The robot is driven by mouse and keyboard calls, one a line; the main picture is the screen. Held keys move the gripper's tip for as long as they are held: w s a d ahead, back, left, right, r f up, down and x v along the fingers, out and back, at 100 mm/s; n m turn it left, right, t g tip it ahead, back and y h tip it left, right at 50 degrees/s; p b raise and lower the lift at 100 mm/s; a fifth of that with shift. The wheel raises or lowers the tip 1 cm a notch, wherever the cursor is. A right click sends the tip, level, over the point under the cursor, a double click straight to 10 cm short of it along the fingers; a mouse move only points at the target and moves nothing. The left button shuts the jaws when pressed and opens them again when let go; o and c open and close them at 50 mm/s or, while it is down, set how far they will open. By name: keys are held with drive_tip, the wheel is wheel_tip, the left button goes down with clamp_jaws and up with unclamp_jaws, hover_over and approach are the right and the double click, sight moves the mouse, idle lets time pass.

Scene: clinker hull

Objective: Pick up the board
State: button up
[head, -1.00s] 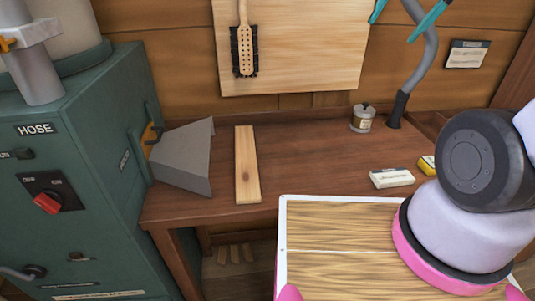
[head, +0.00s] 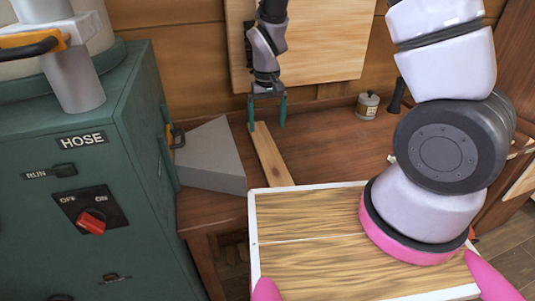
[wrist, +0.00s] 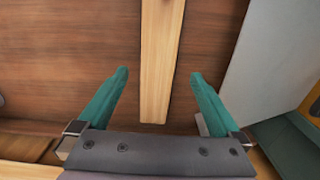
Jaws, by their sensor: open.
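The board (head: 272,157) is a narrow pale wooden plank lying flat on the brown workbench (head: 335,150). In the head view my gripper (head: 267,112) is open, its two teal fingers pointing down near the board's far end. In the wrist view the board (wrist: 160,45) runs lengthwise between the two open fingers (wrist: 159,73), with a gap on each side. The fingers do not appear to touch it.
A grey wedge-shaped hood (head: 211,155) stands close left of the board, beside the green HOSE cabinet (head: 95,170). A small lidded tin (head: 368,106) stands at the back right. A wooden panel (head: 325,45) hangs on the wall behind. The bench right of the board is clear.

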sight(268, 151)
wheel_tip(268, 151, down, 10)
drive_tip(key=shift+d+r, duration=0.1)
idle(0.4)
drive_tip(key=c, duration=1.3)
drive_tip(key=shift+r, duration=0.1)
drive_tip(key=shift+c, duration=0.3)
